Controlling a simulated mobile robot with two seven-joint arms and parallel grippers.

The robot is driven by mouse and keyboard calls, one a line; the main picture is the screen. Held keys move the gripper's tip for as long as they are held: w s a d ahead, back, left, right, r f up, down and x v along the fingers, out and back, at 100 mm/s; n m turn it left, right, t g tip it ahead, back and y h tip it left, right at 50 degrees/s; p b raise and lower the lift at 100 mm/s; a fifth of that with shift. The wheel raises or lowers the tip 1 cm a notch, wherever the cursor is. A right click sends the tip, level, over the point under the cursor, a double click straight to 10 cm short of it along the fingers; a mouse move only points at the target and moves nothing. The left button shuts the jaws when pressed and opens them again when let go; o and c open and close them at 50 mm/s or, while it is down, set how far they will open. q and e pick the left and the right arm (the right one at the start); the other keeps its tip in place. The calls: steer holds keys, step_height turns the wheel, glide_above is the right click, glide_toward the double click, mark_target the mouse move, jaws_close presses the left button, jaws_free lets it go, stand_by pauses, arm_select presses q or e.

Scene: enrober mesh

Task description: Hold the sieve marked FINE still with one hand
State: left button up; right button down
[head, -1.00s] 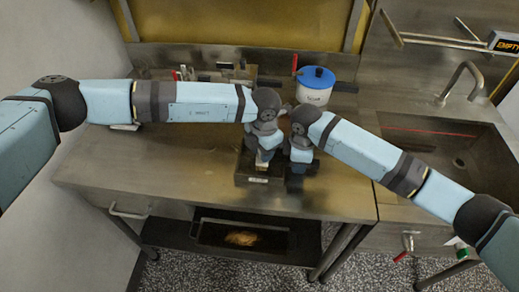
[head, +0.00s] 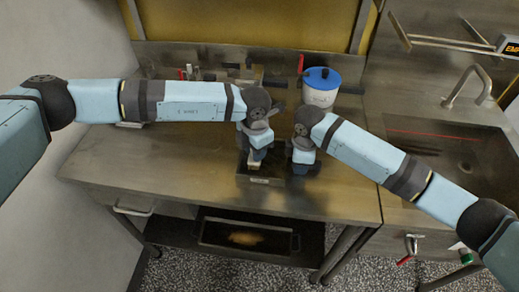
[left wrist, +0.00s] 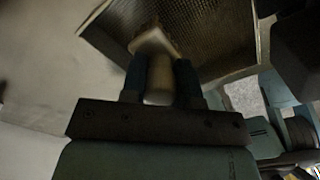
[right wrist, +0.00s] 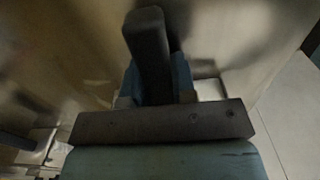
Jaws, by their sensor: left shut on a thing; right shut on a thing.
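The sieve (head: 269,181) is a dark square frame with a small pale label on its front side, too small to read. It sits on the steel bench. Its mesh (left wrist: 215,40) fills the top of the left wrist view. My left gripper (head: 256,160) is over the frame, shut on the pale handle of a tool (left wrist: 158,80). The tool's flat pale head is at the mesh; I cannot tell whether it touches. My right gripper (head: 302,168) is at the sieve's right side, shut on a dark upright handle (right wrist: 149,50). Its join to the sieve is hidden.
A white tub with a blue lid (head: 321,88) stands at the back of the bench. A sink (head: 450,150) with a tap is at the right. A dark tray (head: 220,243) lies on the shelf below. The bench left of the sieve is mostly clear.

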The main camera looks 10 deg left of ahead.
arm_select(q)
steer(key=shift+d+f, duration=0.1)
steer(key=shift+d, duration=1)
arm_select(e)
steer(key=shift+d, duration=0.1)
arm_select(q)
steer(key=shift+s+d, duration=0.1)
steer(key=shift+d, duration=0.9)
arm_select(e)
steer(key=shift+s, duration=0.1)
steer(key=shift+a, duration=0.2)
arm_select(q)
steer(key=shift+a, duration=2.1)
arm_select(e)
steer(key=shift+d, duration=0.15)
arm_select(q)
steer(key=shift+r, duration=3.05)
